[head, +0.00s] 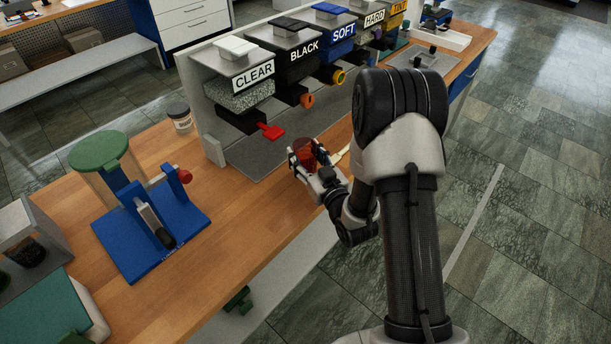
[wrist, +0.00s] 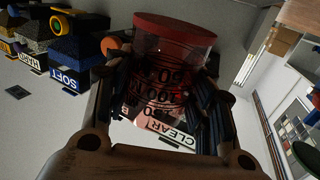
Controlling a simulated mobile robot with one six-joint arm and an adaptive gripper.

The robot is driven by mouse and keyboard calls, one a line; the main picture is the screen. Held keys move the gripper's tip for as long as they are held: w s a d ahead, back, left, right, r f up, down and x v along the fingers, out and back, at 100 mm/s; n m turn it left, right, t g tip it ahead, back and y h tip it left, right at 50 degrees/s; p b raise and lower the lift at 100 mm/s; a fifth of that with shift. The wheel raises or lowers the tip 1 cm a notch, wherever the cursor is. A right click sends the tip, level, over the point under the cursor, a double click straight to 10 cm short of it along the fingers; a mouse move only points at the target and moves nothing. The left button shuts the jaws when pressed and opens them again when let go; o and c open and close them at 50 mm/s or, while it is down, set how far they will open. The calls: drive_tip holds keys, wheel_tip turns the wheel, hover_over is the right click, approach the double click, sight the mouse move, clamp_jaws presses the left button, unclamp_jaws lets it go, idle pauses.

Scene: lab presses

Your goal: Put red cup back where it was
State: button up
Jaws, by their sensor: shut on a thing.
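The red cup (head: 303,150) is see-through, and my gripper (head: 313,164) is shut on it at the front edge of the bench. In the wrist view the red cup (wrist: 175,40) sits between the fingers of my gripper (wrist: 165,95). Its darker red rim or base faces the top of that picture, and dark volume marks show on its side. The CLEAR label (wrist: 175,135) shows beyond it. The cup is in front of the dispenser row, to the right of the red lever (head: 271,131). I cannot tell if it touches the bench.
Dispensers marked CLEAR (head: 250,75), BLACK (head: 303,52), SOFT (head: 342,32), HARD (head: 374,18) and TINT stand along the bench. A blue press (head: 150,235) with a green round top stands at left. A white jar (head: 180,118) is behind it. Bare wood (head: 235,225) lies between press and cup.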

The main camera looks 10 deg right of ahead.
wheel_tip(320, 180, down, 6)
drive_tip(key=shift+w+b, duration=0.1)
drive_tip(key=shift+b, duration=0.8)
drive_tip(key=shift+r, duration=0.1)
drive_tip(key=o, duration=1.6)
drive_tip(key=shift+o, duration=0.2)
